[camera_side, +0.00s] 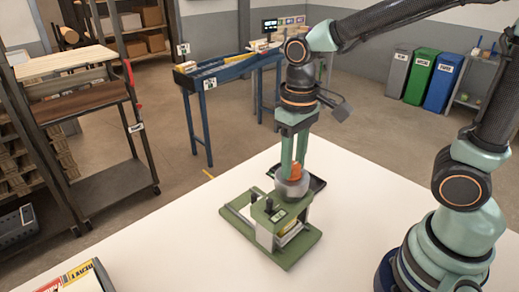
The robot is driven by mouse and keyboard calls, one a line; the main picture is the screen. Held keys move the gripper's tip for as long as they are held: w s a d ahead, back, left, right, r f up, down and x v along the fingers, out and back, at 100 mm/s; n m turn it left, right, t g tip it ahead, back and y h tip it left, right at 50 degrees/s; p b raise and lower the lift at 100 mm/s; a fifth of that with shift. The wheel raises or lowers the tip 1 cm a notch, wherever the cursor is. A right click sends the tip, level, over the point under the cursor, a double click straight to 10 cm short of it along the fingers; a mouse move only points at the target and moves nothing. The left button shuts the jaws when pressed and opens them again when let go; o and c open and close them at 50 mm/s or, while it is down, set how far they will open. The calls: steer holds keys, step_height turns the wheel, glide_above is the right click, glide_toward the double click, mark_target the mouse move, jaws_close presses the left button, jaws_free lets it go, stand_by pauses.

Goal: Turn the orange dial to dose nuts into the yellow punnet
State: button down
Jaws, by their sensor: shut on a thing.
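The orange dial (295,173) sits on top of a grey rounded part of the green dispenser (268,214). My gripper (294,166) points straight down from above, with its two green fingers closed on the dial. The fingers hide part of the dial. A small yellow edge (290,231), which may be the yellow punnet, shows low inside the dispenser behind its front post. Most of it is hidden, and I cannot see any nuts.
The dispenser stands on a green base plate (285,260) on a white table (180,240). A colourful box (85,277) is at the table's front left. The table is clear between them.

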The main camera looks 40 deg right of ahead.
mark_target(294, 164)
steer(key=shift+r, duration=0.1)
stand_by(0.3)
steer(key=c, duration=0.5)
jaws_free()
step_height(294, 164, up, 12)
steer(key=s+d+f+t, duration=0.1)
steer(key=d+f+t, duration=0.4)
steer(key=d, duration=0.1)
steer(key=shift+s+d+f+t, duration=0.15)
steer(key=shift+f+t, duration=0.05)
steer(key=shift+t, duration=0.1)
